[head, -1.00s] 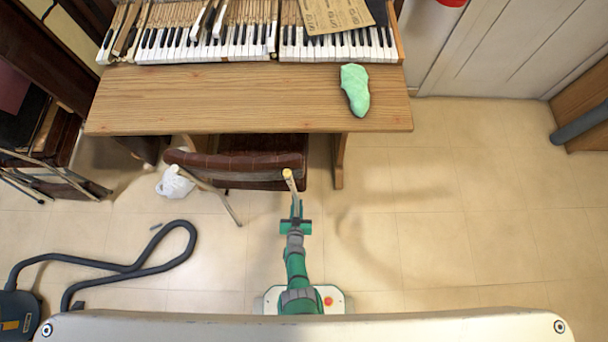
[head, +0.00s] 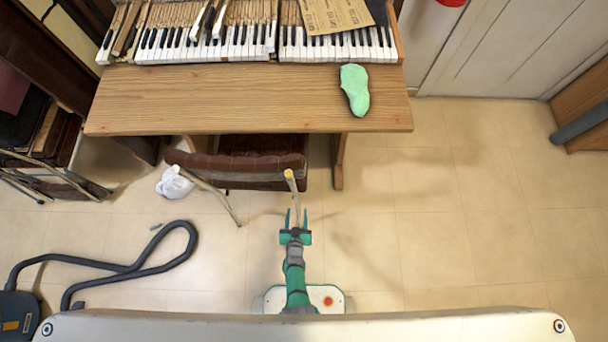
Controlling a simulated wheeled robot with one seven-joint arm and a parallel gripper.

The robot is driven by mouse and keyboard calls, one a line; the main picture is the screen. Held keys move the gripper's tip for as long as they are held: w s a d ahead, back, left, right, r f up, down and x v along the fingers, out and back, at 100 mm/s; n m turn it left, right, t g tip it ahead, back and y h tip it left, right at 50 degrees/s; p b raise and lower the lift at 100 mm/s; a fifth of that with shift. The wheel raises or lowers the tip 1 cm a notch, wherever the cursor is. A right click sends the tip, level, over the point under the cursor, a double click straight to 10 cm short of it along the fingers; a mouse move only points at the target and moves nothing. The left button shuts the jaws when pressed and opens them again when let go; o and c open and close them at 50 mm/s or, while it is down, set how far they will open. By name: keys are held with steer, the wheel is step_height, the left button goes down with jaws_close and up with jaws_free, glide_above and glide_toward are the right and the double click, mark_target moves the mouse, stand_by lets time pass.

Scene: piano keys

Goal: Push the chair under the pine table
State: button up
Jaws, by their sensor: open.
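The chair (head: 240,165) has a dark brown padded back and pale metal legs. Its back stands just in front of the near edge of the pine table (head: 230,100), and its seat is largely hidden under the tabletop. One leg or frame tube ends in a pale tip near the right end of the back. My gripper (head: 296,218) is open, its two green fingers pointing up the picture towards the chair. The fingers are near the lower part of the right chair tube; I cannot tell whether they touch it.
A white bag (head: 174,183), vacuum hose (head: 140,268) and folded chair (head: 50,175) are left. Floor on the right is clear.

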steer(key=shift+s+a, duration=0.1)
steer(key=shift+s, duration=2.85)
steer(key=s+r+t, duration=0.1)
steer(key=s+r, duration=0.4)
steer(key=r, duration=0.5)
steer(key=s+r+t, duration=0.1)
steer(key=s+r, duration=0.3)
steer(key=r, duration=0.6)
steer(key=s+d+r, duration=0.1)
steer(key=s+r, duration=0.1)
steer(key=r, duration=1.4)
steer(key=s+d+r+t, duration=0.1)
steer(key=s+d+r, duration=0.1)
steer(key=r, duration=1.5)
steer(key=shift+r, duration=0.3)
steer(key=shift+s, duration=0.1)
